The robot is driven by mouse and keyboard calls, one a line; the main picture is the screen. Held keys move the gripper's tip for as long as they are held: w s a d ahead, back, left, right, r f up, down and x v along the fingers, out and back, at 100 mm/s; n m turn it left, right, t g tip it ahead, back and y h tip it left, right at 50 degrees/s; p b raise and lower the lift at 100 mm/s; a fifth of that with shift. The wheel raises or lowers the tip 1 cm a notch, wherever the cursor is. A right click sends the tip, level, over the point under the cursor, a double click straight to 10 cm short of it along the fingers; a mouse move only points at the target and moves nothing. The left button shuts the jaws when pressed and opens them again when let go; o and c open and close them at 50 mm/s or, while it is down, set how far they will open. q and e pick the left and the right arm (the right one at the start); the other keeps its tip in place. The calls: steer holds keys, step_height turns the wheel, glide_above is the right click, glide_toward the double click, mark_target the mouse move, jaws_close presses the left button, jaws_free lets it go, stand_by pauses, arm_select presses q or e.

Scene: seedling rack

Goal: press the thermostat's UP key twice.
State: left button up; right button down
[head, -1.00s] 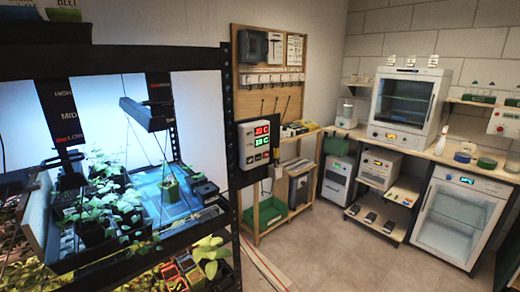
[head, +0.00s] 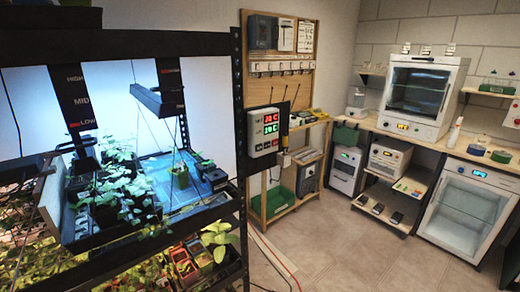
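The thermostat (head: 264,131) is a pale box with a red readout above a green readout, mounted on a dark panel at the right post of the seedling rack. The digits are small; the lower one seems to read about 20. Small keys show beside and below the readouts, but their labels are too small to read, so I cannot tell which is UP. Neither of my grippers shows in the head view.
The black seedling rack (head: 238,95) fills the left, with plants and a hanging lamp (head: 160,100). A wooden pegboard stand (head: 278,65) is behind the thermostat. A bench with an incubator (head: 415,92) and a glass-door fridge (head: 462,210) stands right. The floor (head: 335,240) between is clear.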

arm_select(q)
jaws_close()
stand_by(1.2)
